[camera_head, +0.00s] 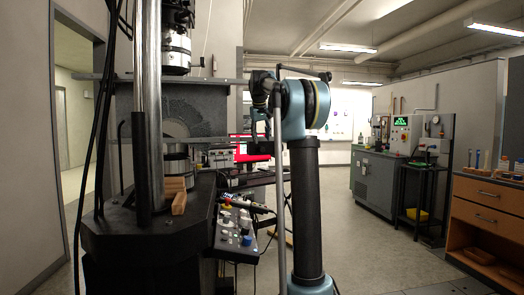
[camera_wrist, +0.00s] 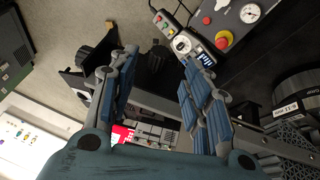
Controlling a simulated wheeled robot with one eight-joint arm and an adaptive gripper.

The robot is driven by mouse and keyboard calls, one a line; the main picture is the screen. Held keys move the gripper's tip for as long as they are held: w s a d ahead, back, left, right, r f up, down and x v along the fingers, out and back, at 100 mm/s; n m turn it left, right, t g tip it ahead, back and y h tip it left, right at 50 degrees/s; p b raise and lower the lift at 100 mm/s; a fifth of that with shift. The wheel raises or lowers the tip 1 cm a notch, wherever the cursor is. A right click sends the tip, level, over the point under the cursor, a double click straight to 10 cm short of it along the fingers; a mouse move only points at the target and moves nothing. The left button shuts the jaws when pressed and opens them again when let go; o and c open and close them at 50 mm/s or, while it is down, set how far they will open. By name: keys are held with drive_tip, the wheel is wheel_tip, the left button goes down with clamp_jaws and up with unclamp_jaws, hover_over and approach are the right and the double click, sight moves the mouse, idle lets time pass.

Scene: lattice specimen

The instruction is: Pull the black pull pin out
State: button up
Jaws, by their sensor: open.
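My gripper (camera_wrist: 158,60) is open in the wrist view, its two blue-grey padded fingers apart with nothing clasped. A dark, blocky part (camera_wrist: 154,60) shows between the fingertips; I cannot tell whether it is the black pull pin or whether it is touched. A rounded black knob (camera_wrist: 96,56) shows left of the left finger.
A control panel (camera_head: 237,228) with coloured buttons sits beside the machine base (camera_head: 140,232). Its red button (camera_wrist: 224,39) shows in the wrist view. A steel column (camera_head: 148,90) stands in front of the specimen. Wooden blocks (camera_head: 179,202) lie on the base. Open floor lies right of my arm.

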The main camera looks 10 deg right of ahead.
sight(261, 149)
drive_tip(key=x, duration=0.6)
drive_tip(key=shift+f, duration=0.2)
drive_tip(key=shift+w, duration=0.1)
drive_tip(key=shift+c, duration=0.4)
clamp_jaws()
